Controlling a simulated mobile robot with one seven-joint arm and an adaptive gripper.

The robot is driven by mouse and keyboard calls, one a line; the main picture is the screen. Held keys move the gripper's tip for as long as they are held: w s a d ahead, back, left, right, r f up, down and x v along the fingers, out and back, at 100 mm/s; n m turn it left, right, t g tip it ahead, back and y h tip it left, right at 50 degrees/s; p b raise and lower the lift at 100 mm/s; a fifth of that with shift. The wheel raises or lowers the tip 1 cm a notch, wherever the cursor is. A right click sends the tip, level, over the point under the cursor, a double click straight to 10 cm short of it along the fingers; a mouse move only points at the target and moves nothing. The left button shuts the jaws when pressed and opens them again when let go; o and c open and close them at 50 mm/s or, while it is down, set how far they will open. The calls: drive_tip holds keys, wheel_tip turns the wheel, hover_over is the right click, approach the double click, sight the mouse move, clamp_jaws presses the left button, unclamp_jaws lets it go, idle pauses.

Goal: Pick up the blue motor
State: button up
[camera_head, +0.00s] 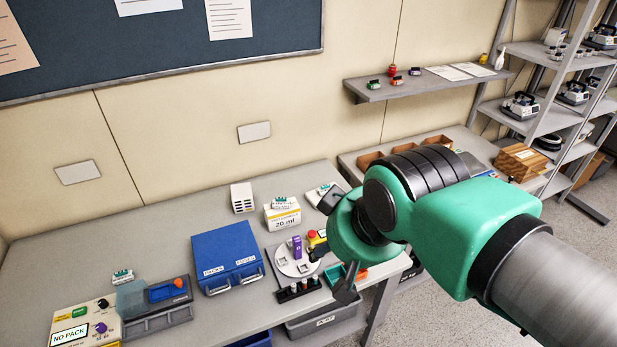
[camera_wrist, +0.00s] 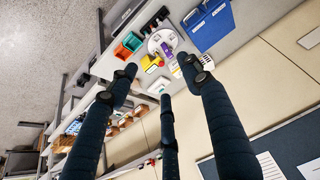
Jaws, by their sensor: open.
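I cannot surely make out a motor. One blue candidate is a small blue piece with an orange knob (camera_head: 168,290), on a grey stand at the bench's front left. A small purple block (camera_head: 297,246) stands on a round white plate (camera_head: 283,264); it also shows in the wrist view (camera_wrist: 166,48). My gripper (camera_head: 338,245) is over the bench's right end, to the right of the plate, with its dark fingers spread. In the wrist view my gripper (camera_wrist: 158,80) is open, with nothing between the fingers. The arm hides part of the bench's right end.
A blue case (camera_head: 224,252) labelled PACKS and FUSES stands mid-bench. A white 20 ml box (camera_head: 283,217) is behind the plate. A NO PACK panel (camera_head: 78,325) is at the front left. A wall shelf (camera_head: 425,84) and racks stand right. Bare bench lies left of the case.

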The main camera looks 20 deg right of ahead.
drive_tip(key=shift+w, duration=0.1)
drive_tip(key=w+d+f+g, duration=0.1)
drive_tip(key=w+d+f, duration=0.4)
drive_tip(key=w, duration=0.4)
drive_tip(key=w+d+f+g, duration=0.1)
drive_tip(key=w+d+f, duration=0.2)
drive_tip(key=w+d, duration=0.45)
drive_tip(key=w+d+f, duration=0.2)
drive_tip(key=d+f, duration=0.3)
drive_tip(key=f, duration=0.1)
drive_tip(key=w+d+f+g, duration=0.1)
drive_tip(key=w+d+f, duration=0.2)
drive_tip(key=d+f, duration=0.1)
drive_tip(key=w+d+f+n, duration=0.1)
drive_tip(key=w+d+f, duration=0.2)
drive_tip(key=d+f, duration=0.2)
wheel_tip(320, 180, down, 3)
drive_tip(key=shift+w+d+r+g, duration=0.15)
drive_tip(key=shift+w+d+g, duration=0.15)
drive_tip(key=shift+g, duration=0.1)
drive_tip(key=shift+w+a+f+b, duration=0.1)
drive_tip(key=shift+w+f+b, duration=0.1)
drive_tip(key=shift+f, duration=1.2)
drive_tip(key=shift+w+d+f+b, duration=0.1)
drive_tip(key=shift+w+f, duration=0.05)
drive_tip(key=shift+f, duration=1.25)
drive_tip(key=shift+w+a+f+b, duration=0.1)
drive_tip(key=shift+w+f+b, duration=0.1)
drive_tip(key=shift+f, duration=1.2)
